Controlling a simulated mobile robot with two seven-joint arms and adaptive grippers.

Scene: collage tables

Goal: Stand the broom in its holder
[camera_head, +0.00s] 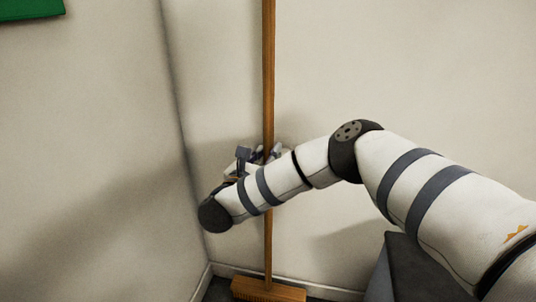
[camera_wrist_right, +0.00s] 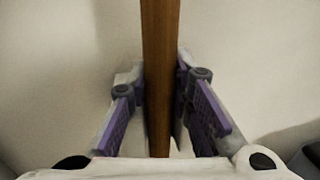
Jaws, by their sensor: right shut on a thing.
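The broom (camera_head: 268,60) stands upright near the room corner in the head view, its long brown wooden handle running out of the top of the picture. Its wooden head (camera_head: 268,289) with bristles is low, at the floor by the wall. My right gripper (camera_head: 262,155) is shut on the handle at about mid-height, partly hidden behind my forearm. In the right wrist view the handle (camera_wrist_right: 160,60) passes between the two purple-padded fingers (camera_wrist_right: 161,105). No holder can be made out in either view. My left gripper is not in view.
Pale walls meet in a corner (camera_head: 182,120) left of the broom. A skirting board (camera_head: 325,288) runs along the wall's foot. A dark grey object (camera_head: 415,272) stands at the lower right. A green panel (camera_head: 30,8) hangs at the upper left.

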